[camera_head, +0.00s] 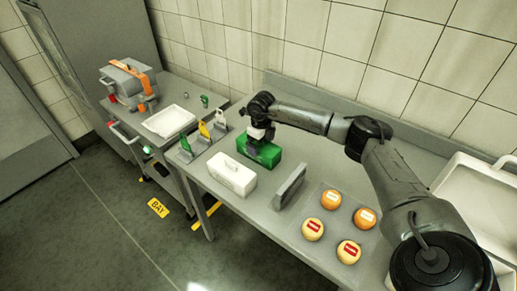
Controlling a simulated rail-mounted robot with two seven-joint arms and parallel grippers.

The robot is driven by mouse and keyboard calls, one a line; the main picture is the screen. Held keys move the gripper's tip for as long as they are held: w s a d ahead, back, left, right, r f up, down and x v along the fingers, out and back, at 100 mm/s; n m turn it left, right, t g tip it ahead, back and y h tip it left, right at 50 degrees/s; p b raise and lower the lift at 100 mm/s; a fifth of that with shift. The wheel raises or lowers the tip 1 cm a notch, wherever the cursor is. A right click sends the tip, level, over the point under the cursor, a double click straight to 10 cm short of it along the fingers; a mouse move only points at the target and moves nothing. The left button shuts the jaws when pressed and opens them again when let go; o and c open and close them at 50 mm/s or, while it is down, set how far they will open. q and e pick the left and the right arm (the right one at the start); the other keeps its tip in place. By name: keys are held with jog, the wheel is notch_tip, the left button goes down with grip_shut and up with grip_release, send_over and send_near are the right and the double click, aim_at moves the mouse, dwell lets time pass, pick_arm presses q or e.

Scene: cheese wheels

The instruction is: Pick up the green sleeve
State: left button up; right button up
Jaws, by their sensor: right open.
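The green sleeve (268,153), a box-shaped green piece, sits on the grey table beyond a white handled box (232,178). My right gripper (254,147) reaches in from the right and points down at the sleeve's left end. It is open, and its fingers cover part of the sleeve's top. Whether the fingers touch the sleeve cannot be told. My left gripper is out of view.
Several small coloured pieces stand in grey holders (201,146) at the table's left end. A grey upright block (289,187) stands right of the white box. Several cheese wheels (312,229) lie at the front right. A cart with a white tray (169,121) is left.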

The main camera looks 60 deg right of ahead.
jog(key=shift+f, duration=0.8)
jog(key=shift+r, duration=0.1)
jog(key=c, duration=0.8)
jog(key=shift+c, duration=0.2)
